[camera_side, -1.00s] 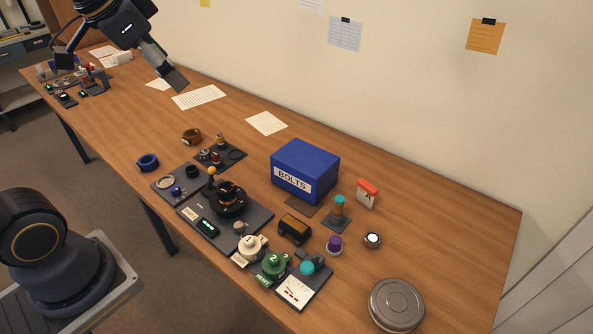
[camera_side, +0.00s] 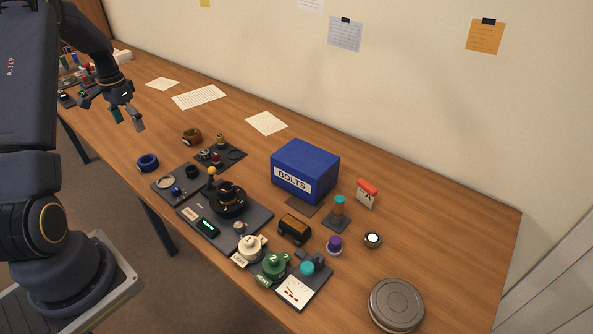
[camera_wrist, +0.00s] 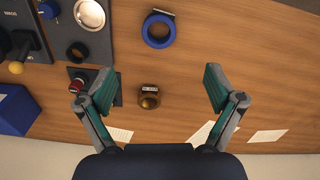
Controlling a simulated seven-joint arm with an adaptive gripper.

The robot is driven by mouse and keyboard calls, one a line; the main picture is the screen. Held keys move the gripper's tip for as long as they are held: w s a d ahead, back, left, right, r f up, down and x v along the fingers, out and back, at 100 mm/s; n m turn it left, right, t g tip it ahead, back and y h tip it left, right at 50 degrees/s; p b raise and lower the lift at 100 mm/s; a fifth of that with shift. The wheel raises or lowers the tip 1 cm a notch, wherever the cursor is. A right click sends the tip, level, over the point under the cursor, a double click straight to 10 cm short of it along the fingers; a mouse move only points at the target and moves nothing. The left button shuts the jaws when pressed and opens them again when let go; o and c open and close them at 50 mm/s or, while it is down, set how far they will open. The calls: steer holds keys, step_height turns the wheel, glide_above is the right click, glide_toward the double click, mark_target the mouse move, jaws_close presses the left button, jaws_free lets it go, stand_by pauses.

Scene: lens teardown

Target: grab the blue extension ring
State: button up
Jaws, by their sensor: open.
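The blue extension ring (camera_side: 148,162) lies flat on the wooden table near its front edge, left of the dark tray with the lens parts. In the wrist view the blue ring (camera_wrist: 159,30) is at the top centre, with a small pale tag at its upper rim. My gripper (camera_side: 127,127) is above the table, up and left of the ring in the side view. Its teal-padded fingers also show wide apart in the wrist view (camera_wrist: 160,90), with nothing between them touching the pads. The ring is beyond the fingertips, apart from them.
A brown ring (camera_side: 192,136) lies behind and right of the blue one; it is also in the wrist view (camera_wrist: 149,97). Dark trays with small parts (camera_side: 168,196) stand to the right. A blue BOLTS box (camera_side: 306,168) is farther right. Bare table surrounds the blue ring's left side.

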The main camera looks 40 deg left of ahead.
mark_target(146, 160)
steer(key=f, duration=1.4)
steer(key=shift+w+f, duration=0.2)
steer(key=shift+w, duration=0.05)
steer(key=c, duration=1.3)
steer(key=shift+r, duration=0.15)
